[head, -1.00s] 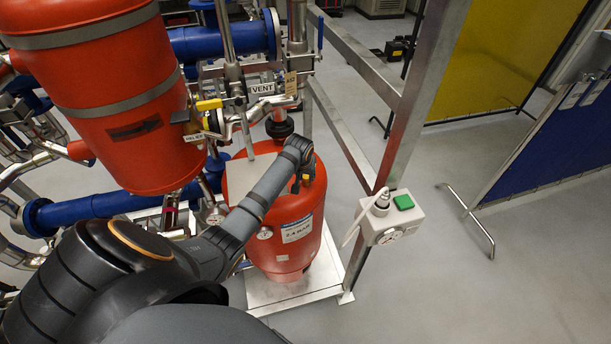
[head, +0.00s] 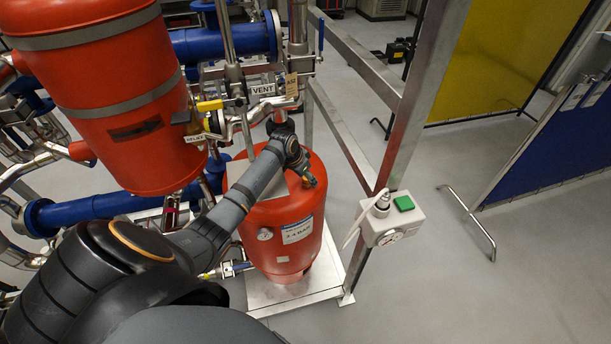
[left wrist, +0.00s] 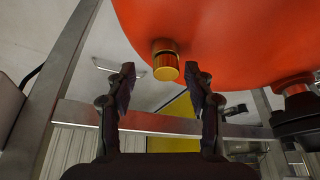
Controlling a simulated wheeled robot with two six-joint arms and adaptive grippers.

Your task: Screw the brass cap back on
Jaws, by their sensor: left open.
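In the left wrist view a short brass cylinder (left wrist: 165,66) with a ribbed band and a flat yellow end sticks out from the red vessel (left wrist: 225,35). I cannot tell whether it is the cap or the fitting under it. My left gripper (left wrist: 162,78) is open, with one finger on each side of the brass part and no clear contact. In the head view my left arm reaches over the small red vessel (head: 285,235), its wrist near the vessel's top right. The brass part is not clear there. My right gripper is not in view.
A steel post (head: 420,95) stands right of the vessel and carries a grey box (head: 390,219) with a green button. A large red tank (head: 125,90) and blue pipes (head: 85,212) crowd the left. The floor at right is open.

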